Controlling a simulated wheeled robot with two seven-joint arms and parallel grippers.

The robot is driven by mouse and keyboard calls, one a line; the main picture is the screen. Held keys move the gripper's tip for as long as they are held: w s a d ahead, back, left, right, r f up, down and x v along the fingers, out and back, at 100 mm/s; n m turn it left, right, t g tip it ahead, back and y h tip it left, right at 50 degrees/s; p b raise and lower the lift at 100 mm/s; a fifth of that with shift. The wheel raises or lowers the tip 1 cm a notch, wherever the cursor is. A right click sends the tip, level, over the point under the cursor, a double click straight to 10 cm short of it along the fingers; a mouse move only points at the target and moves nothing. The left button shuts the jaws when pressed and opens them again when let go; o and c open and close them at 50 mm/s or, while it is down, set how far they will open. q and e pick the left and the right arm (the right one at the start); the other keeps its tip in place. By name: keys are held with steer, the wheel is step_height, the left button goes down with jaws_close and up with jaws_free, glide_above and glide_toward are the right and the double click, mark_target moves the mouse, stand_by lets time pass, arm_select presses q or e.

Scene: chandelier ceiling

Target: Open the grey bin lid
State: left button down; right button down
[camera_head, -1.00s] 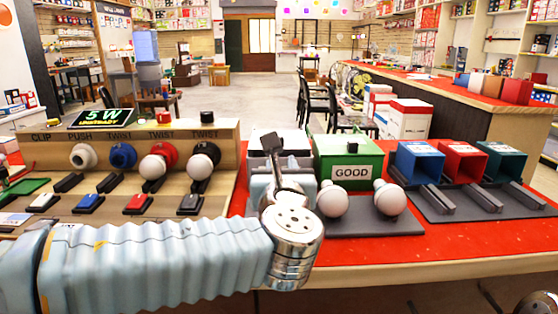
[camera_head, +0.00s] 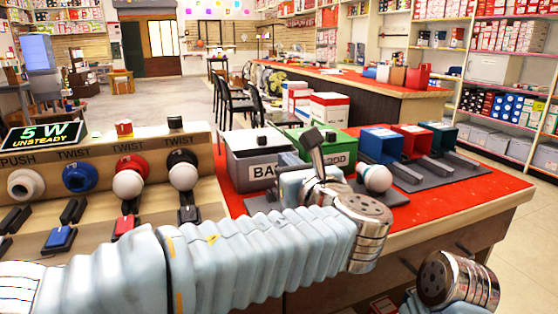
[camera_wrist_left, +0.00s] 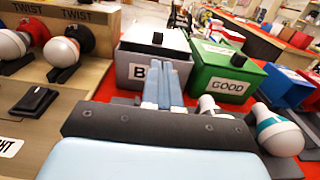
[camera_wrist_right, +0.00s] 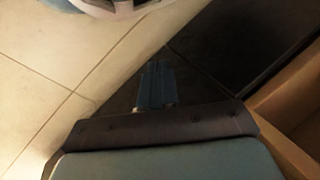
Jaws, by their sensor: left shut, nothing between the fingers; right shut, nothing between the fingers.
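The grey bin (camera_head: 257,173) with a "BAD" label stands on the red table top, left of the green "GOOD" bin. Its grey lid (camera_head: 253,142), with a black knob, lies closed on top. In the left wrist view the grey bin (camera_wrist_left: 128,72) is straight ahead, its lid knob (camera_wrist_left: 157,38) above the fingertips. My left gripper (camera_wrist_left: 168,66) is shut and empty, in front of the bin's label and partly hiding it; contact cannot be told. My right gripper (camera_wrist_right: 155,72) is shut and empty over the floor, low beside the table.
The green bin (camera_head: 335,146) stands close on the right. White bulbs (camera_head: 374,179) rest on a grey holder before it. Blue, red and teal boxes (camera_head: 380,143) are further right. The wooden socket panel (camera_head: 100,150) is on the left.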

mark_target(264, 139)
arm_select(q)
steer(key=p+x, duration=0.1)
steer(key=x, duration=1)
steer(key=shift+w+a, duration=0.1)
steer(key=shift+w, duration=0.2)
steer(key=shift+w+a+r+p, duration=0.1)
steer(key=shift+w+p, duration=0.2)
steer(key=shift+p, duration=0.1)
steer(key=p+x, duration=0.1)
steer(key=x, duration=0.1)
steer(key=shift+w+a, duration=0.1)
steer(key=shift+w, duration=0.3)
